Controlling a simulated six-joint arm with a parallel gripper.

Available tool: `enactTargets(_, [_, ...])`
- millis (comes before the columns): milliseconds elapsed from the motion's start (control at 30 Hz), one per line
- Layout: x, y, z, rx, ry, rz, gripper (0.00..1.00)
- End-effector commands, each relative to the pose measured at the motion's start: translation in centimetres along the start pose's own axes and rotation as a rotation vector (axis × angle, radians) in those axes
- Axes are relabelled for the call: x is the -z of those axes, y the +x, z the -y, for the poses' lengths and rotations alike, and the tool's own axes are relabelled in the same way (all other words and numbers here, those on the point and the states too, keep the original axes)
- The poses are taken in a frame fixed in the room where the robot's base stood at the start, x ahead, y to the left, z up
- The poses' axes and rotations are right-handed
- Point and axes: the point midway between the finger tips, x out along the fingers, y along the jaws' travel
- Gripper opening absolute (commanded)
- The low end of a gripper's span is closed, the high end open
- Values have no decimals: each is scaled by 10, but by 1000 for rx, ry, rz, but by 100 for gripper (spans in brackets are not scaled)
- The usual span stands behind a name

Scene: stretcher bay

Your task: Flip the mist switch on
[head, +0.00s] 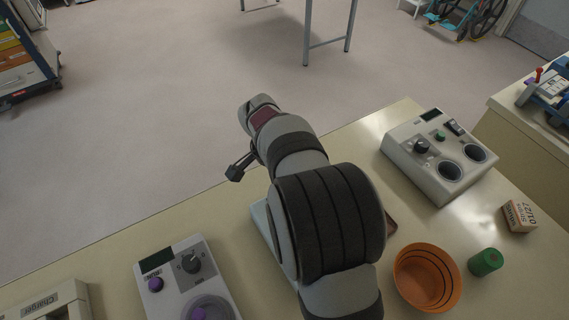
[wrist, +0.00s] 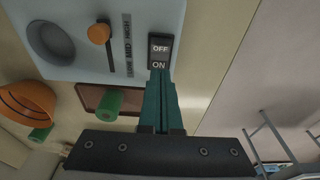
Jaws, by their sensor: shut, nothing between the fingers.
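A black rocker switch (wrist: 160,50) marked OFF and ON sits on a light blue device (wrist: 75,72) in the wrist view. I cannot tell which way the rocker is tilted. My gripper (wrist: 159,76) is shut and empty, its teal fingertips close to the ON end of the switch; contact is unclear. In the head view my gripper (head: 235,173) shows beyond my arm, which hides most of the blue device (head: 261,222) and its switch.
An orange bowl (head: 427,278), a green cylinder (head: 486,262) and a small box (head: 519,216) stand at right. A device with two round wells (head: 438,155) is behind them. A purple-knobbed device (head: 187,280) and a charger (head: 45,303) are at left.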

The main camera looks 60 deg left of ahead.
Motion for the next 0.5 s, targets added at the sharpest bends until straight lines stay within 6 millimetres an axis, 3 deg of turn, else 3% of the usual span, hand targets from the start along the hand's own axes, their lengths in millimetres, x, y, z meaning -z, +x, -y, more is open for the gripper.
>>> enactTargets(300, [24, -74, 1, 4, 1, -2, 0])
enactTargets(500, [34, -104, 0, 2, 1, -1, 0])
